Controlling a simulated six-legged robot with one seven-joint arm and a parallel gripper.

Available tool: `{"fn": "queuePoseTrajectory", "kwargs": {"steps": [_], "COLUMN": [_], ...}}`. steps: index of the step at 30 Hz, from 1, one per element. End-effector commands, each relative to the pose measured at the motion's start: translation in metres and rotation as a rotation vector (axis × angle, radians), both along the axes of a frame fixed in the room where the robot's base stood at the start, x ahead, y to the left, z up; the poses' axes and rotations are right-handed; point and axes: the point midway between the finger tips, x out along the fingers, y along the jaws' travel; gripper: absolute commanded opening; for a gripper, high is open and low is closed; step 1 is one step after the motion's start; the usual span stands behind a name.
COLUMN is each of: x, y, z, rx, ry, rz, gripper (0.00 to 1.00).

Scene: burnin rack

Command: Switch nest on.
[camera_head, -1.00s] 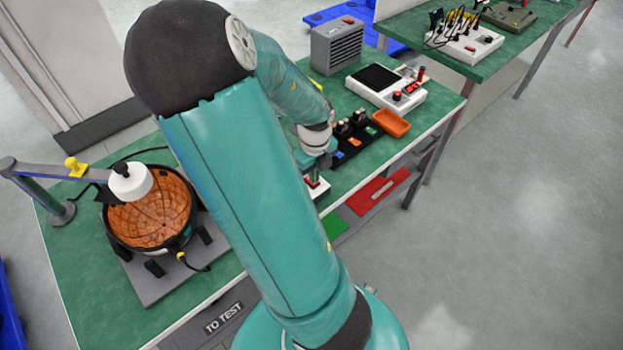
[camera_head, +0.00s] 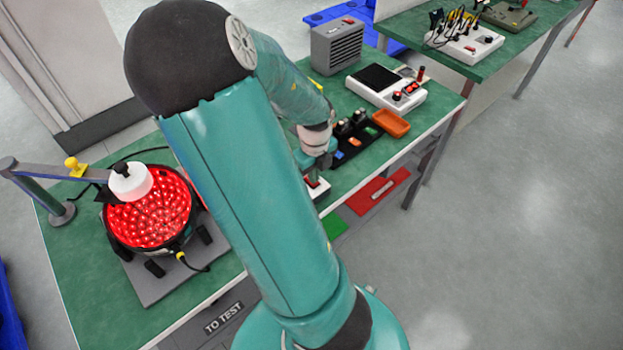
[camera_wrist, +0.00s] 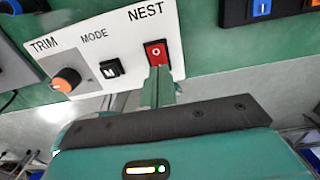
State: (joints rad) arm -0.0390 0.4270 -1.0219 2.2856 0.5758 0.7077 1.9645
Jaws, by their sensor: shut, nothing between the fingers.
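The red NEST switch (camera_wrist: 156,54) sits on a white control panel (camera_wrist: 122,24) in the wrist view, under the printed word NEST. My gripper (camera_wrist: 158,70) is shut and empty, its fingertips at the lower edge of this switch; I cannot tell whether they touch it. In the head view, the round nest (camera_head: 150,212) on the left of the bench glows red with many small lights. The panel shows only partly in the head view (camera_head: 318,191), and my arm hides much of it.
A black tray (camera_head: 352,148), an orange dish (camera_head: 391,123) and a white instrument (camera_head: 383,90) stand further along the green bench.

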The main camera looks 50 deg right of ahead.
Motion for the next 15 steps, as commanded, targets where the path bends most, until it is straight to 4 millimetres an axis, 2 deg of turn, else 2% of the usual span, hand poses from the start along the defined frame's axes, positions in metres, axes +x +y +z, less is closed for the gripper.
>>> {"fn": "queuePoseTrajectory", "kwargs": {"steps": [15], "x": [0.001], "y": [0.000], "z": [0.038], "rx": [-0.001], "ry": [-0.002], "rz": [0.002], "gripper": [0.00]}}
